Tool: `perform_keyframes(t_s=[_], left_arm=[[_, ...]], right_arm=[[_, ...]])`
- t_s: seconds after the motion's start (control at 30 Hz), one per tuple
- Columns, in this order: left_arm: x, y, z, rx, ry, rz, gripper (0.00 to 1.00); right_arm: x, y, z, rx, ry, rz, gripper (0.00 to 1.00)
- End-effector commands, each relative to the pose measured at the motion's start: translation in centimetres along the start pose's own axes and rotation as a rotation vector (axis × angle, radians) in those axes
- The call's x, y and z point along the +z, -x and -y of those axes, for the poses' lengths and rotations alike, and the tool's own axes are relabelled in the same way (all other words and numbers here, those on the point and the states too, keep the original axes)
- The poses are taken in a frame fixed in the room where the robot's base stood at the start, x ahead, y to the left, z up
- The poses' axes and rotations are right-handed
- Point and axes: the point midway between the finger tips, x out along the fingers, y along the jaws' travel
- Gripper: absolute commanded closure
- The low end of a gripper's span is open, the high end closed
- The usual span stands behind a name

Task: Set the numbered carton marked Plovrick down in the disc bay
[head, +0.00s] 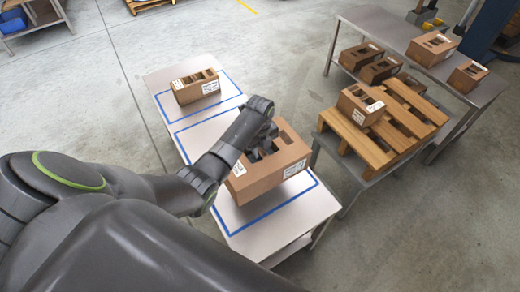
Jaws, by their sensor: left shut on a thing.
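My left gripper (264,150) is shut on a brown open-topped carton (272,176) with white labels; the print is too small to read. The carton is over the near blue-taped bay (262,218) of the pale table (232,213). I cannot tell whether it touches the tabletop. My arm hides part of the carton and the middle of the table. No disc sign can be made out on the bays. My right gripper is not in view.
Another carton (195,87) stands in the far taped bay. A wooden pallet (395,128) on a grey stand at right bears a carton (361,104). A grey table (385,25) behind holds several cartons. Bare floor lies left of the pale table.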

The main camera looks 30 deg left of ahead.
Motion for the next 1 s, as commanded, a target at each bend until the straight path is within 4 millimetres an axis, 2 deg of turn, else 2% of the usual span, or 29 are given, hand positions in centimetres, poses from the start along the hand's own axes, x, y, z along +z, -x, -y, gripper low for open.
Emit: perform_keyframes(t_s=[0.27, 0.73, 1.0], left_arm=[[0.1, 0.1, 0.1, -0.002, 0.0, 0.001, 1.0], [0.5, -1.5, 0.1, -0.001, 0.0, 0.001, 1.0], [0.6, -1.6, 0.1, -0.002, 0.0, 0.001, 1.0]], right_arm=[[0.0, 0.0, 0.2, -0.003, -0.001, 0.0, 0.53], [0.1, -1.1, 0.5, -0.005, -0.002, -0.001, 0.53], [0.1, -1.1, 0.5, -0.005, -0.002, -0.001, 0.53]])
